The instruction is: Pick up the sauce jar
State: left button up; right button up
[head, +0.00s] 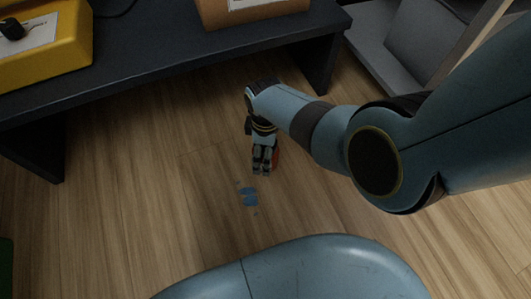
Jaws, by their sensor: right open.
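My right gripper (262,172) hangs from the arm that comes in from the right. It points down over the wooden floor, in front of the dark table, and its fingers are open. A small red-orange thing (276,158) shows at the right edge of the gripper, mostly hidden behind it. It may be the sauce jar, but too little shows to tell, and I cannot tell if the fingers touch it. No other jar is in view. My left gripper is not in view.
A dark table (185,45) spans the back, with a yellow box (60,55) at left and a brown box (250,12) on it. A grey shelf or seat (405,50) stands at back right. Two small blue patches (249,198) show over the floor.

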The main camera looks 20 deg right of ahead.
jog(key=c, duration=1.7)
jog(key=shift+c, duration=0.5)
jog(key=shift+r, duration=0.1)
